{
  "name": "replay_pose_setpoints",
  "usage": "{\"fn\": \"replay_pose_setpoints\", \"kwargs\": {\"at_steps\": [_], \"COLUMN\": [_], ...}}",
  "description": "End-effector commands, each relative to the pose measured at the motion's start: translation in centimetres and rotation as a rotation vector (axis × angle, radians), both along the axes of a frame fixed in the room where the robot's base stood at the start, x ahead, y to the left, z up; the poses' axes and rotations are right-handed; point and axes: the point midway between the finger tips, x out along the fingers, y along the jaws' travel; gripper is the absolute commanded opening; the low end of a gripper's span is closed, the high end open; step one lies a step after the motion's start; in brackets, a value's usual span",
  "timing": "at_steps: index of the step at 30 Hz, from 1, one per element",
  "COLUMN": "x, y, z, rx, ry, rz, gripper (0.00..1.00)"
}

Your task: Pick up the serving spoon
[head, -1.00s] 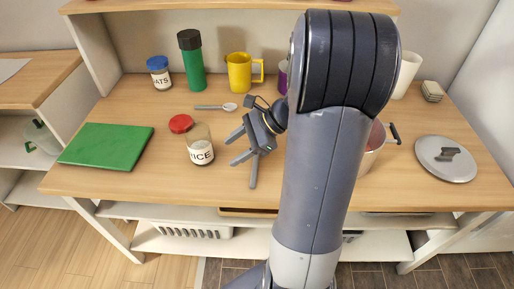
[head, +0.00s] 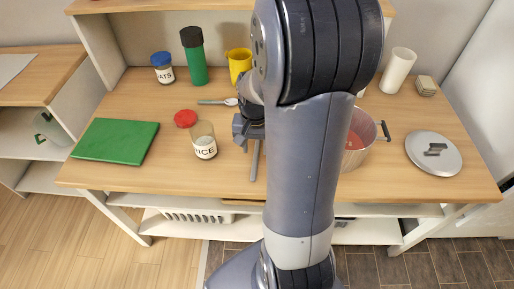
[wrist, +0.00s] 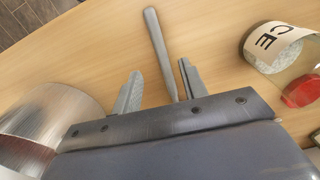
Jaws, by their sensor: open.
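A grey utensil handle (head: 255,162) lies on the counter near its front edge, pointing at the front. Its far end is hidden by my gripper and arm, so I cannot tell what kind of head it has. In the wrist view the handle (wrist: 155,35) runs between the two spread fingers of my gripper (wrist: 160,68), apart from both fingertips. My gripper (head: 247,132) is open and empty, partly hidden by my arm in the head view. A second utensil, a spoon with a pale bowl and grey-green handle (head: 212,101), lies farther back.
A metal pot (head: 357,150) is to the right, beside a lid (head: 433,153). A green board (head: 115,141) lies left. A yellow mug (head: 238,64) and green bottle (head: 194,58) stand behind.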

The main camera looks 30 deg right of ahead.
Motion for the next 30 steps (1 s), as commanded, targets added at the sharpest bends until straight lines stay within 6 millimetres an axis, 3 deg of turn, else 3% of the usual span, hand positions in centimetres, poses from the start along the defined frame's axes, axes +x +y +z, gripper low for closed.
{"fn": "replay_pose_setpoints", "kwargs": {"at_steps": [18, 26, 30], "x": [0.7, 0.8, 0.8], "y": [-0.4, -0.4, -0.4], "z": [-6.0, -6.3, -6.2], "rx": [0.002, 0.002, 0.002], "ry": [0.001, -0.001, -0.001], "rz": [-0.003, -0.003, -0.003], "gripper": [0.41, 0.41, 0.32]}}
